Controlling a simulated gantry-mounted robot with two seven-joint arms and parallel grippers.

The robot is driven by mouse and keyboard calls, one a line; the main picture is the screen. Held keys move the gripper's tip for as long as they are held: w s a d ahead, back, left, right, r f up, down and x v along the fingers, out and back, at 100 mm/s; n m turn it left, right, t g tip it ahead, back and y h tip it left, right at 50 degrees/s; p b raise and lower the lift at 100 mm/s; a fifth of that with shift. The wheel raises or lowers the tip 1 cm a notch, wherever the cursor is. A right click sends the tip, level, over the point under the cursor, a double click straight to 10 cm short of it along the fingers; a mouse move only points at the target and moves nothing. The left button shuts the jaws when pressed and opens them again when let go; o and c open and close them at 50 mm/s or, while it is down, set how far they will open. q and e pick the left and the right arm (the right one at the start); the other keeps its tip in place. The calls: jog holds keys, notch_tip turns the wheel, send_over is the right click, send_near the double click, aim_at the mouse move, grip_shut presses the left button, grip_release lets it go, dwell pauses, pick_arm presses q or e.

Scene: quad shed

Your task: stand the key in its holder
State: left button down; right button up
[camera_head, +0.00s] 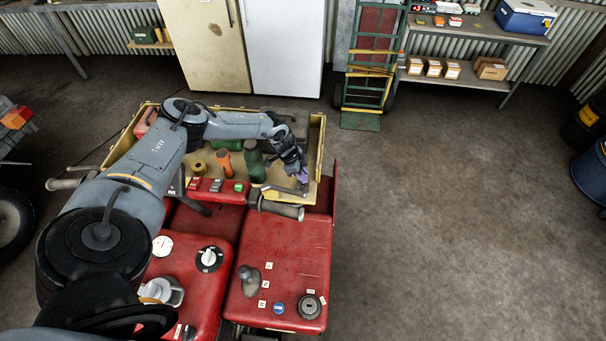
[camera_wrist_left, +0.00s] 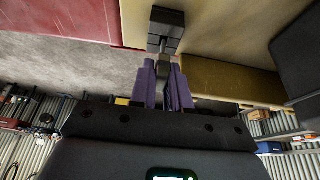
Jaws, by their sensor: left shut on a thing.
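My left gripper (camera_head: 302,174) hangs over the front right part of the yellow cargo box. Its purple fingers (camera_wrist_left: 162,88) are shut on the key (camera_wrist_left: 166,28), which shows in the left wrist view as a dark block on a narrow stem. In the head view the key is too small and covered to make out clearly. A round dark fitting with a slot-like centre (camera_head: 309,306), at the front right of the red panel, looks like the key's holder. It is well apart from the gripper. My right gripper is not in view.
The yellow cargo box (camera_head: 319,140) holds a green bottle (camera_head: 253,160), an orange torch (camera_head: 225,162) and a tape roll (camera_head: 199,168). A handlebar grip (camera_head: 281,210) lies between the box and the red panel (camera_head: 290,245). A grey lever (camera_head: 248,281) stands on the panel.

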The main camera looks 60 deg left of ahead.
pick_arm(q)
jog(key=shift+f+b, duration=0.85)
jog(key=shift+f, duration=0.4)
jog(key=c, duration=1)
grip_release()
jog(key=shift+r, duration=0.1)
